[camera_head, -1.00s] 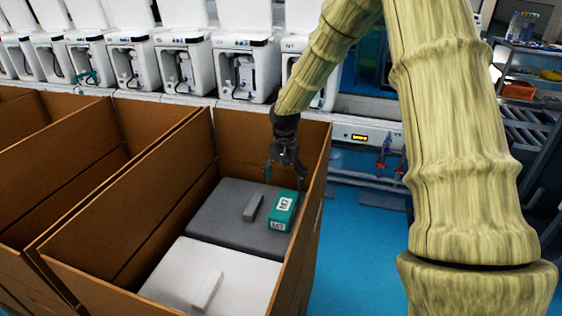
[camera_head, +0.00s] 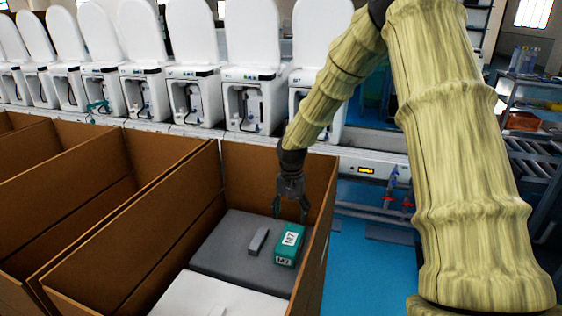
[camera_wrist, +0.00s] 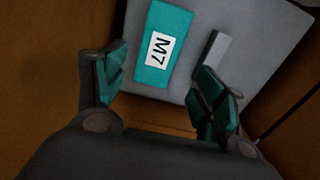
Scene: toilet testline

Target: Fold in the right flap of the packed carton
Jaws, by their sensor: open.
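The packed carton (camera_head: 265,168) is brown with tall upright walls and an open top. Its right flap (camera_head: 319,235) stands up along the right side. Inside lie a grey block (camera_head: 228,258), a white block (camera_head: 205,297) and a teal box labelled M7 (camera_head: 288,246). My gripper (camera_head: 291,208) is open and empty, pointing down inside the carton's far right part, just above and behind the teal box. In the wrist view, the teal box (camera_wrist: 163,43) shows beyond the open fingers, apart from them.
Other open cartons (camera_head: 60,190) stand to the left. A row of white toilet units (camera_head: 255,80) lines the back. Blue floor (camera_head: 360,262) lies free to the right of the carton. A rack with rollers (camera_head: 535,160) stands at the far right.

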